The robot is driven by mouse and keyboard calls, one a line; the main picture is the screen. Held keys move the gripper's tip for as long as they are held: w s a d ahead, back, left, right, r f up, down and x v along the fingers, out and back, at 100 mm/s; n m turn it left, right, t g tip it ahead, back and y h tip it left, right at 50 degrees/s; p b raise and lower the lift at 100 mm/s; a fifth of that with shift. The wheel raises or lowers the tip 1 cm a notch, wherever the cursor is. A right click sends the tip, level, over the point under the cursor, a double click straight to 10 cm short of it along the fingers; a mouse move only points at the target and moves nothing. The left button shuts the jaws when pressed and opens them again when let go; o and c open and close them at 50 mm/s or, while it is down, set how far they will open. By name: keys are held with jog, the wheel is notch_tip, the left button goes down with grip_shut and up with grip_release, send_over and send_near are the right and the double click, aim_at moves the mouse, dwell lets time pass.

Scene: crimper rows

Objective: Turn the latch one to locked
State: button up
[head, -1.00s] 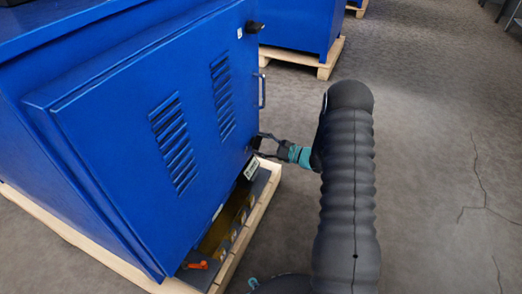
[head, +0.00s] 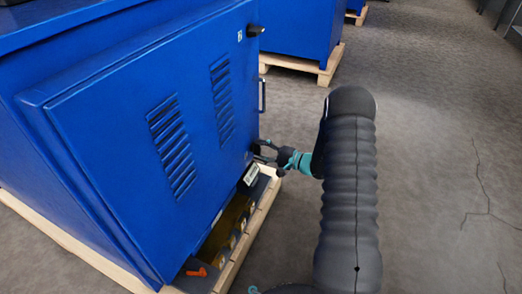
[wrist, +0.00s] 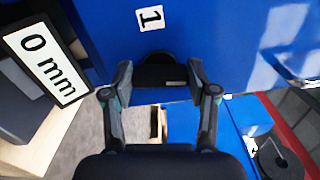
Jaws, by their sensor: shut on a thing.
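Latch one is a black handle (wrist: 158,67) low on the blue cabinet door (wrist: 225,45), below a white label marked "1" (wrist: 150,18). My gripper (wrist: 158,83) has one finger on each side of the handle and is shut on it. In the head view my gripper (head: 264,151) is at the lower right edge of the door (head: 110,150), where its fingers mostly hide the latch. From these views I cannot tell the latch's exact angle.
A second black latch (head: 255,30) is at the door's top right, above a bar handle (head: 262,95). A "0 mm" sign (wrist: 47,58) stands close beside my gripper. A wooden pallet (head: 235,245) and an orange lever (head: 197,271) lie below. The floor (head: 430,150) at right is clear.

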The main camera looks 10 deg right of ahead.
jog(key=shift+n, duration=0.7)
jog(key=o, duration=1.2)
jog(key=shift+c, duration=0.2)
jog(key=v, duration=1.2)
